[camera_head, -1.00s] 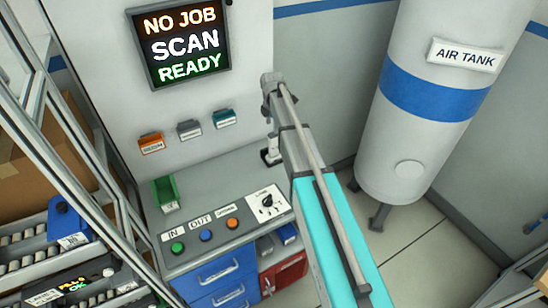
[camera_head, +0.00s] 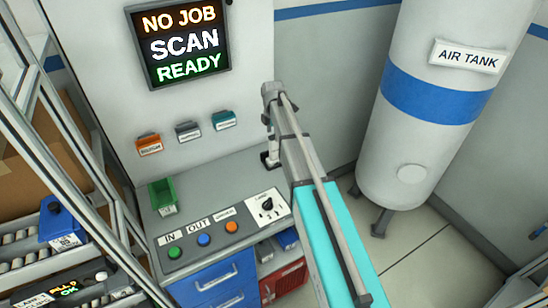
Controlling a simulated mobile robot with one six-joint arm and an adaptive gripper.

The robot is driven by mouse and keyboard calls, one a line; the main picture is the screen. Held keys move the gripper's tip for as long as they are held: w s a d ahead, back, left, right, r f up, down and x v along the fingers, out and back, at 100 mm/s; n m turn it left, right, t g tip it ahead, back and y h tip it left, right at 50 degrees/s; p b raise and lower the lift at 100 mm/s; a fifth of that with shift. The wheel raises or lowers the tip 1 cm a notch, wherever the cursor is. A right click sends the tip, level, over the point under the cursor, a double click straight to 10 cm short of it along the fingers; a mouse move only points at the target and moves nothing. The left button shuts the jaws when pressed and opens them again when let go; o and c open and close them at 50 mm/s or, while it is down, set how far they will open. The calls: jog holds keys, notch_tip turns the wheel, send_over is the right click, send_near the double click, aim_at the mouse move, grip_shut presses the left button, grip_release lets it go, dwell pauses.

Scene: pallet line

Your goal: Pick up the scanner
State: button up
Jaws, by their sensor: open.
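I cannot make out a scanner for certain in the head view. My arm reaches from the bottom edge up to the back of the grey bench (camera_head: 190,218). A small dark end piece, which looks like my gripper (camera_head: 269,160), shows just left of the arm, over the bench's back right. It is small and partly hidden by the arm; I see nothing held in it. A screen (camera_head: 178,44) on the wall panel reads "NO JOB SCAN READY".
Small holders (camera_head: 187,131) hang on the panel. A metal frame (camera_head: 75,165) and roller conveyor with a blue object (camera_head: 62,223) stand left. The air tank (camera_head: 432,110) stands right.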

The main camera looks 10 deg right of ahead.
aim_at(274, 143)
jog(key=shift+d+f+b, duration=0.15)
jog(key=shift+f+b, duration=2.35)
jog(key=shift+f, duration=0.05)
grip_shut()
